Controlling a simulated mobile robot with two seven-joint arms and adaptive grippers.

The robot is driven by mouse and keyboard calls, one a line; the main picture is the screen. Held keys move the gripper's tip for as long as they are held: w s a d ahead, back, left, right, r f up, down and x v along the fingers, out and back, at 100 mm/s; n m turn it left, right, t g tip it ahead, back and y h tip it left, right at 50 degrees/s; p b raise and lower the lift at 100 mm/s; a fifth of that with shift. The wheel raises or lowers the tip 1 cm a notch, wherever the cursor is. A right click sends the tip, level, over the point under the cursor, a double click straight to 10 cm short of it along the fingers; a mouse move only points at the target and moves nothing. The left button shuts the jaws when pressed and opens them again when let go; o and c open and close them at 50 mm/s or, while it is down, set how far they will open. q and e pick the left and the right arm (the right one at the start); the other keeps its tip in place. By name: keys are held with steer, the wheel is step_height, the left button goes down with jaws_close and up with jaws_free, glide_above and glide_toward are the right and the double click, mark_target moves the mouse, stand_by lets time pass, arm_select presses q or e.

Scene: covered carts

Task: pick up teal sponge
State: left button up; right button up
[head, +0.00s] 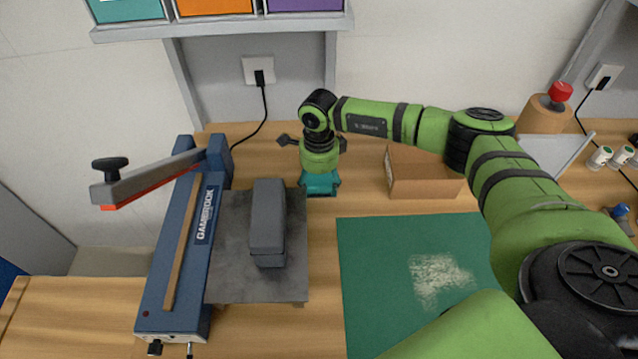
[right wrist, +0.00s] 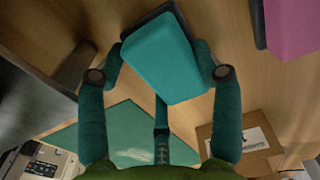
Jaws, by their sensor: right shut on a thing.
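The teal sponge (head: 320,184) is at the back of the wooden table in the head view, below my right gripper (head: 312,150). I cannot tell whether the sponge touches the table. My left gripper is not in the head view.
A blue lever machine (head: 190,250) and a dark plate (head: 230,280) bearing grey blocks (head: 268,215) stand left. A green mat (head: 380,270) with a pale powdery patch lies in front. A cardboard box (head: 420,175) stands right of the gripper. Shelf bins (head: 215,5) hang above.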

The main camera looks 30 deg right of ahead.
mark_target(319, 182)
steer(key=shift+s, duration=0.1)
steer(key=shift+r+b, duration=0.3)
steer(key=shift+r, duration=0.1)
step_height(319, 182, up, 2)
steer(key=shift+r+b, duration=0.2)
steer(key=shift+b, duration=0.55)
steer(key=s+d+r+b, duration=0.4)
steer(key=s+d+r, duration=0.3)
steer(key=s+d, duration=0.1)
steer(key=shift+d+r, duration=0.15)
steer(key=shift+r, duration=0.25)
steer(key=o, duration=0.3)
steer(key=shift+c, duration=0.9)
